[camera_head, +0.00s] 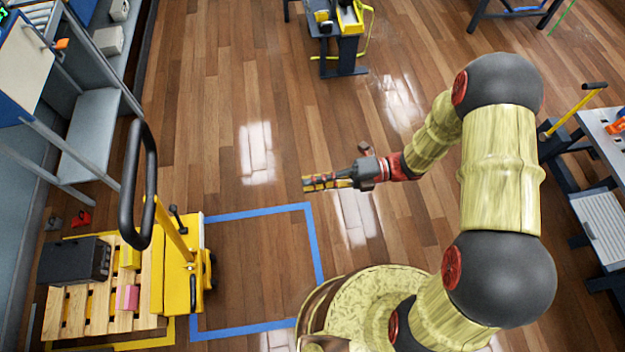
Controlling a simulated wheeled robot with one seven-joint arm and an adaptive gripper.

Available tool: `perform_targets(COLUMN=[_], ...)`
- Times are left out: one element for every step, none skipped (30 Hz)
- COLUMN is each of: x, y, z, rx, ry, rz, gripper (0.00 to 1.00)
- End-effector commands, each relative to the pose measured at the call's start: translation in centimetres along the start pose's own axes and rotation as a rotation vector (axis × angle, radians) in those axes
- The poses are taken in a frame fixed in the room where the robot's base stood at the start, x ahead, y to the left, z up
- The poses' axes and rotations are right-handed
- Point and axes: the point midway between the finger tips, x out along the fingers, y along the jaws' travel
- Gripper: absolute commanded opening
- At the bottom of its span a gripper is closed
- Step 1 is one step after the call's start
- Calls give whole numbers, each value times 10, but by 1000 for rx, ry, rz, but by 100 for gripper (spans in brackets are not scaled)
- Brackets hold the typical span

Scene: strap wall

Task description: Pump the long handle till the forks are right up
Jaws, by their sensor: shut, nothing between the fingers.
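A yellow pallet truck (182,265) stands at the lower left. Its long handle (173,228) rises from the truck and leans up to the left, ending in a black loop grip (138,185). The forks are hidden under a wooden pallet (75,310), so I cannot tell how high they are. My gripper (306,184) is shut and empty over the open floor, well to the right of the handle and apart from it. Its yellow and black fingers point left.
A black case (73,260) and a pink block (127,298) lie on the pallet. Blue tape (262,212) marks the floor beside the truck. Grey shelving (90,135) lines the left wall. Benches stand at the right (605,130) and top (345,45). The middle floor is clear.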

Motion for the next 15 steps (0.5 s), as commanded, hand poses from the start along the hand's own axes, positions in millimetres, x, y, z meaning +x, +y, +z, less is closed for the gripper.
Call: perform_targets(x=[0,0,0,0,0,0,0,0,0,0,0,0,0,0,0], y=[0,0,0,0,0,0,0,0,0,0,0,0,0,0,0], z=[0,0,0,0,0,0,0,0,0,0,0,0,0,0,0], rx=[0,0,0,0,0,0,0,0,0,0,0,0,0,0,0], ry=[0,0,0,0,0,0,0,0,0,0,0,0,0,0,0], rz=[0,0,0,0,0,0,0,0,0,0,0,0,0,0,0], gripper=[0,0,0,0,0,0,0,0,3,4,6,8,10,12,14])
